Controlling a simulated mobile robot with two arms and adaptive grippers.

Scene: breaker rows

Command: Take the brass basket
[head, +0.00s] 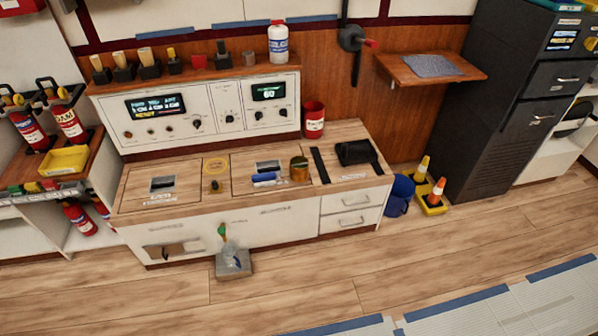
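A small brass-coloured round container (299,171), which looks like the brass basket, stands upright on the wooden counter top (225,197). It is right of a blue-and-white object (264,178) and left of a black strip (320,165). It is too small to make out its mesh or handle. Neither of my grippers is in view, and nothing is seen touching the container.
A red can (313,120) stands at the back of the counter beside the control panel (205,108). A black roll (356,152) lies to the right. A grey block (233,263) sits on the floor in front. Cones (433,193) stand right of the counter. The floor in front is mostly open.

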